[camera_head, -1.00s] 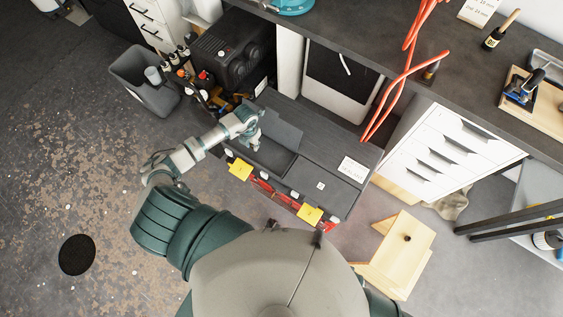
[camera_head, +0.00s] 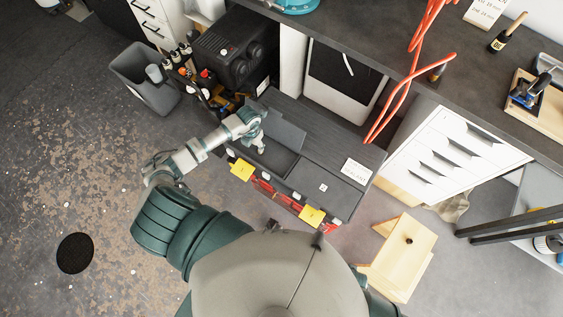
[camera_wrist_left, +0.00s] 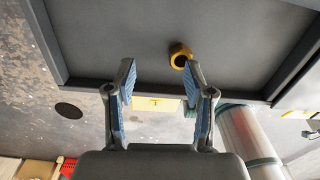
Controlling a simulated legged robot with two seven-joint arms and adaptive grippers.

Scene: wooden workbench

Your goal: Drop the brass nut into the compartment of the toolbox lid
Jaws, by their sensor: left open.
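The toolbox (camera_head: 345,207) stands on the floor in front of the bench, with an open recessed compartment (camera_head: 277,160) in its lid. My left gripper (camera_head: 260,147) is over this compartment. In the left wrist view the gripper (camera_wrist_left: 158,75) is open, its blue-padded fingers apart. The brass nut (camera_wrist_left: 175,51), a yellow ring with a dark hole, shows against the compartment's grey floor (camera_wrist_left: 110,40), just beyond the right fingertip. It is not between the pads. I cannot tell whether it touches the floor. The nut cannot be made out in the head view. My right gripper is out of view.
Yellow latches (camera_head: 312,215) line the toolbox's near side. A white label (camera_head: 355,171) lies on its lid. A wooden step stool (camera_head: 398,255) stands to the right. A grey bin (camera_head: 147,75) and a black machine (camera_head: 235,55) stand behind left. Orange cables (camera_head: 400,90) hang from the bench.

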